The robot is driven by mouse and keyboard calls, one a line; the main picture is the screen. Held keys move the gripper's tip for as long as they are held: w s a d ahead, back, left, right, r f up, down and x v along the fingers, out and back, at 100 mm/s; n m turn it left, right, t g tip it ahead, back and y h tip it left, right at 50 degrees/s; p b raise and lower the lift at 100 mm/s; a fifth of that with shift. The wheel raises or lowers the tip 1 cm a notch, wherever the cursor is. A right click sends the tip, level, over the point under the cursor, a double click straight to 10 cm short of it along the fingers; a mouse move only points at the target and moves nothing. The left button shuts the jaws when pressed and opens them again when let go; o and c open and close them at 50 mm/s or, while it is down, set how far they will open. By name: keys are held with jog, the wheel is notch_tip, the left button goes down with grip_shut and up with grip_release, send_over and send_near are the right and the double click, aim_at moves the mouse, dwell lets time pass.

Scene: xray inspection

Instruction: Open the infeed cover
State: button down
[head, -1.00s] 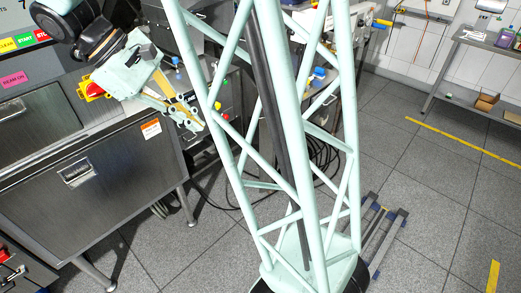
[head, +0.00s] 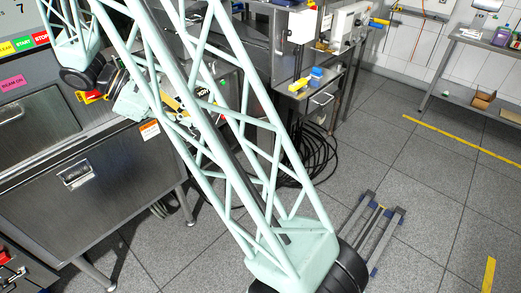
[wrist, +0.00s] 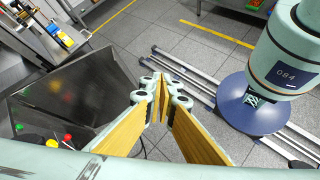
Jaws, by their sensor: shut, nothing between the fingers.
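My gripper (wrist: 163,103) has wood-coloured finger pads that meet at the tips in the wrist view, with nothing between them. In the head view its pale green body (head: 133,102) is beside the steel machine, and my lattice arm hides most of the fingers. No part is clearly labelled as the infeed cover. A dark, angled steel panel (wrist: 78,88) lies left of the gripper in the wrist view, apart from the fingers. In the head view the steel machine front has an upper panel (head: 45,120) and a lower panel (head: 100,190) with a recessed handle (head: 77,173).
Coloured buttons (wrist: 67,139) are at lower left in the wrist view. Black cables (head: 315,155) lie on the floor behind my arm. A floor rail (head: 375,235) runs at my base. A steel bench (head: 475,45) stands at the right, with open floor before it.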

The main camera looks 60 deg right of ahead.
jog(key=w+d+f+n+g+h+p, duration=0.1)
jog(key=d+f, duration=0.4)
jog(key=f, duration=0.5)
jog(key=w+d+f+n+h+p, duration=0.1)
jog(key=w+d+f+n+h, duration=0.1)
jog(key=d+f, duration=0.4)
jog(key=w+d+f+n+g+h+p, duration=0.1)
jog(key=d+f+n+h, duration=0.3)
jog(key=f, duration=1.1)
jog(key=shift+w+d+f+g+h, duration=0.15)
jog(key=shift+w+d+g+h, duration=0.15)
jog(key=shift+d+h, duration=0.3)
jog(key=shift+d, duration=0.15)
jog(key=b+x, duration=0.1)
jog(key=x, duration=1.2)
jog(key=shift+s+d+b, duration=0.2)
jog(key=shift+s+b, duration=0.2)
jog(key=shift+s, duration=0.05)
jog(key=shift+s+d, duration=0.1)
jog(key=shift+d, duration=0.05)
